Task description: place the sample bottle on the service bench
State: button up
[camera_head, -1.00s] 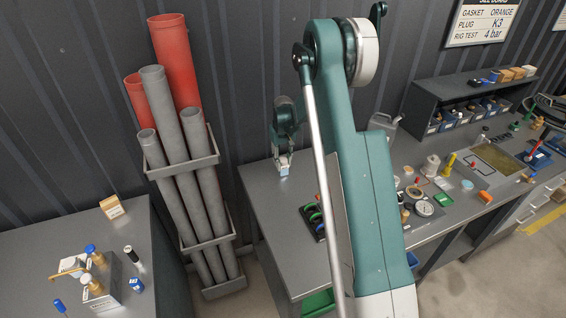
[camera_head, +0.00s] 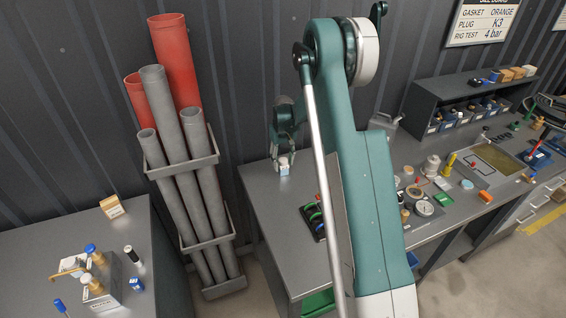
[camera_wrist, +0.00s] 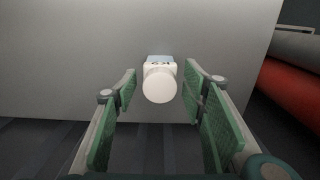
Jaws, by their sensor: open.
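The sample bottle (camera_head: 284,168) is small, with a white cap and a pale blue lower part. It stands upright on the grey bench (camera_head: 262,208), near its back left corner. In the wrist view the bottle (camera_wrist: 160,82) is seen from above, between and just beyond my fingertips, with dark lettering on a white band. My gripper (camera_head: 284,152) is open above and around the bottle's top. In the wrist view clear gaps show between the bottle and both green-padded fingers of my gripper (camera_wrist: 160,88). My arm hides part of the bench.
A rack of grey and red pipes (camera_head: 190,165) stands left of the bench. A holder with coloured rings (camera_head: 314,218) lies in front of the bottle. A grey can (camera_head: 386,124) and several small parts stand farther right. Bare bench surface surrounds the bottle.

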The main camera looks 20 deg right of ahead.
notch_tip(320, 180, up, 12)
jog(key=shift+b, duration=0.45)
dwell(0.5)
jog(key=s+a+r+t, duration=0.2)
jog(key=s+a+r, duration=0.3)
jog(key=s+r, duration=0.65)
jog(key=s+a+r+t, duration=0.1)
jog(key=s+a+r, duration=0.5)
jog(key=s+r, duration=0.5)
jog(key=s+a+f+t, duration=0.1)
jog(key=s+a+t, duration=0.1)
jog(key=s, duration=1.2)
jog(key=s+a+f+t, duration=0.2)
jog(key=s+a, duration=0.2)
jog(key=s, duration=0.9)
jog(key=shift+s, duration=0.35)
